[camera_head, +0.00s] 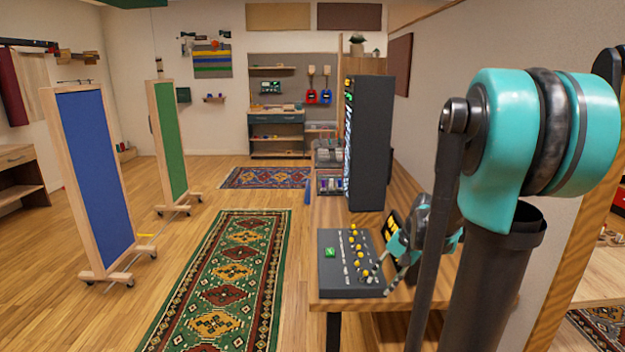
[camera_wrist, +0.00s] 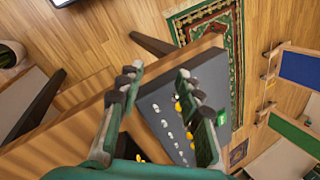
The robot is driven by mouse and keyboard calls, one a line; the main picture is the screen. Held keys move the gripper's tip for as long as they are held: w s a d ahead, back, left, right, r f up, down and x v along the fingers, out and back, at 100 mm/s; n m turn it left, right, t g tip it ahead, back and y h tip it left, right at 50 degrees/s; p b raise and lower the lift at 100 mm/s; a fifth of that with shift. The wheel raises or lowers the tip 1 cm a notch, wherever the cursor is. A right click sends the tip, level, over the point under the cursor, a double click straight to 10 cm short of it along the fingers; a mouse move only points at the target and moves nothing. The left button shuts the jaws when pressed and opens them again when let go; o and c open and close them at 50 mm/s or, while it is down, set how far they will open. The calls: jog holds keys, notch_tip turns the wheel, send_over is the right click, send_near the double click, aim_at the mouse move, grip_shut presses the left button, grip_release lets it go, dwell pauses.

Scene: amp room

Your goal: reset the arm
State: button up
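My gripper (camera_head: 400,258) is low over the wooden bench, at the right side of a dark control panel with yellow and white knobs (camera_head: 344,262). Part of the gripper is hidden behind my dark arm link in the head view. In the wrist view, the two fingers of my gripper (camera_wrist: 162,92) are spread apart with nothing held between them. The panel (camera_wrist: 158,100) shows between and beyond the fingers, with its green display near the right finger. I cannot tell whether a finger touches the panel.
The wooden bench (camera_head: 402,185) carries a tall dark rack (camera_head: 369,140) behind the panel. A blue board (camera_head: 95,165) and a green board (camera_head: 170,140) stand on wheels at left. A patterned rug (camera_head: 225,285) covers open floor beside the bench.

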jog(key=s+f+n+t+h, duration=0.1)
jog(key=s+f+n+h, duration=0.1)
jog(key=s, duration=0.4)
jog(key=s+f+n+t+h, duration=0.2)
jog(key=s+f+n, duration=0.2)
jog(key=s, duration=0.2)
jog(key=shift+s+a+n, duration=0.15)
jog(key=shift+a+n, duration=0.1)
jog(key=shift+n, duration=0.05)
